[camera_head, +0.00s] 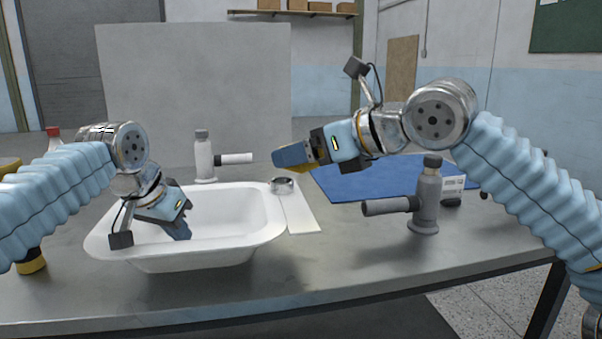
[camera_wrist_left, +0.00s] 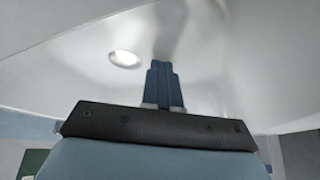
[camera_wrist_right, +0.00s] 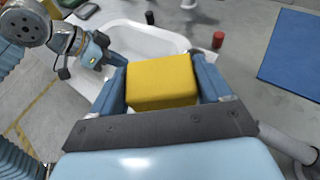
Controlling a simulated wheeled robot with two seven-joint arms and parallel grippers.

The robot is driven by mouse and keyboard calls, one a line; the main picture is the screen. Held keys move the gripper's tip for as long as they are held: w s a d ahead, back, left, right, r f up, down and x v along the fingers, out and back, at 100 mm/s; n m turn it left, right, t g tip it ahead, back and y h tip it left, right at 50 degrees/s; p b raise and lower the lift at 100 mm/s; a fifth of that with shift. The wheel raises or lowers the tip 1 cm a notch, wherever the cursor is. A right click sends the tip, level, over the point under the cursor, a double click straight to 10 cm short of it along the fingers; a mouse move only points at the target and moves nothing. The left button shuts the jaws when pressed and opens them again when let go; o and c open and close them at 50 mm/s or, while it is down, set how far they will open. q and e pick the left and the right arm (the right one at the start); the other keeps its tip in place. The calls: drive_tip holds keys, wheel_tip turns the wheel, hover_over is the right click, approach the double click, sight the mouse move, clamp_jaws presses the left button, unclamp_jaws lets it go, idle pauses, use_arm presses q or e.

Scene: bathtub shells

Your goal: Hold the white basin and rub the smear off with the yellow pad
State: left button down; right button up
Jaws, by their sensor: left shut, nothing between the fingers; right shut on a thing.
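The white basin (camera_head: 262,200) stands on the grey table; it also shows in the right wrist view (camera_wrist_right: 150,45). My left gripper (camera_head: 182,232) reaches down into the basin with its fingers shut and empty. In the left wrist view, its closed blue fingertips (camera_wrist_left: 162,75) point at the basin's pale inner surface (camera_wrist_left: 220,60); whether they touch it I cannot tell. My right gripper (camera_head: 278,158) is shut on the yellow pad (camera_wrist_right: 160,82), held above and right of the basin, apart from it. No smear can be made out on the visible basin surface.
A metal ring-shaped piece (camera_head: 282,186) sits by a white strip (camera_head: 298,212) at the basin's right. A blue mat (camera_head: 350,185) lies behind.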

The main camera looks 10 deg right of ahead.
use_arm(q)
drive_tip(key=shift+f, duration=0.3)
use_arm(e)
wheel_tip(320, 180, up, 8)
drive_tip(key=p, duration=0.8)
drive_tip(key=shift+w, duration=0.1)
drive_tip(key=shift+f, duration=0.3)
use_arm(q)
wheel_tip(320, 180, up, 10)
drive_tip(key=shift+r, duration=0.2)
drive_tip(key=shift+r, duration=0.1)
drive_tip(key=v, duration=1.1)
drive_tip(key=shift+a+r, duration=0.15)
drive_tip(key=shift+r, duration=0.2)
drive_tip(key=shift+s+f, duration=0.1)
drive_tip(key=s+x, duration=0.1)
drive_tip(key=x, duration=1.3)
drive_tip(key=shift+a+f, duration=0.2)
drive_tip(key=shift+f, duration=0.1)
